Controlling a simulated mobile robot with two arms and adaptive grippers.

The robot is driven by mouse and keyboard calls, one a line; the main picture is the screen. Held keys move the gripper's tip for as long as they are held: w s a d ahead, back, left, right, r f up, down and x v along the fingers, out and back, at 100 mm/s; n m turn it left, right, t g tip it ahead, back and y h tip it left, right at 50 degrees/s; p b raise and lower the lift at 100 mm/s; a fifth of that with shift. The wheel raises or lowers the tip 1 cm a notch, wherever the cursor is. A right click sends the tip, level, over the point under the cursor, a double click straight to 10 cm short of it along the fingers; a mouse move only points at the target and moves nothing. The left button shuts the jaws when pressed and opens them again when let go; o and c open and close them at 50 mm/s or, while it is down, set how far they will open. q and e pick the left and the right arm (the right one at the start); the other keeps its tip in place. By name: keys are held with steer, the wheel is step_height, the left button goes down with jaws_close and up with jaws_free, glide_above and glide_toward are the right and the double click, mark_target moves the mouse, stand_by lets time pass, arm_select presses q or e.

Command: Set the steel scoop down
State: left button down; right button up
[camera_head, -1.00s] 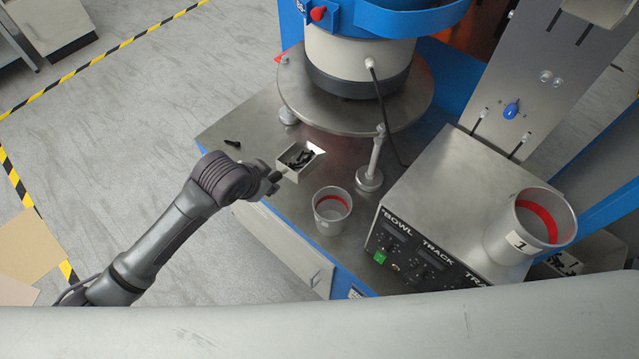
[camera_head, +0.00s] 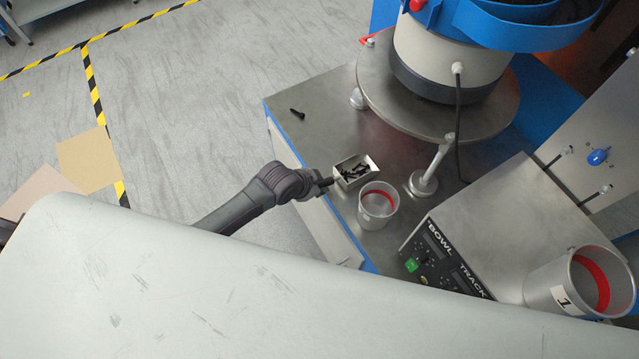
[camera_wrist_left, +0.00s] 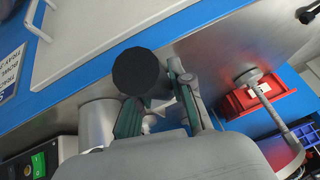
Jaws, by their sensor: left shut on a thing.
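The steel scoop (camera_head: 371,163) is a small open metal box holding several black bolts, beside the left rim of a metal cup in the head view. My left gripper (camera_head: 320,187) is shut on its dark handle at the left side. The scoop looks roughly level at the bench top (camera_head: 310,135); I cannot tell whether it touches. In the left wrist view, a round black handle end (camera_wrist_left: 138,72) shows by the fingers of my left gripper (camera_wrist_left: 158,103). The scoop's box is mostly hidden there. My right gripper is not in view.
The metal cup with a red band (camera_head: 372,216) stands close to the scoop. A loose black bolt (camera_head: 297,113) lies near the bench's far left corner. The bowl feeder (camera_head: 440,60), a support post (camera_head: 432,165) and a control box (camera_head: 500,215) crowd the right. Cup 1 (camera_head: 545,290) sits further right.

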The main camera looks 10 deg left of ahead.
arm_select(q)
steer(key=shift+f, duration=0.25)
steer(key=c, duration=1)
jaws_free()
steer(key=shift+r, duration=0.1)
steer(key=shift+r, duration=0.35)
steer(key=v, duration=1.1)
steer(key=shift+s+r, duration=0.25)
steer(key=shift+r, duration=0.05)
steer(key=shift+a, duration=0.1)
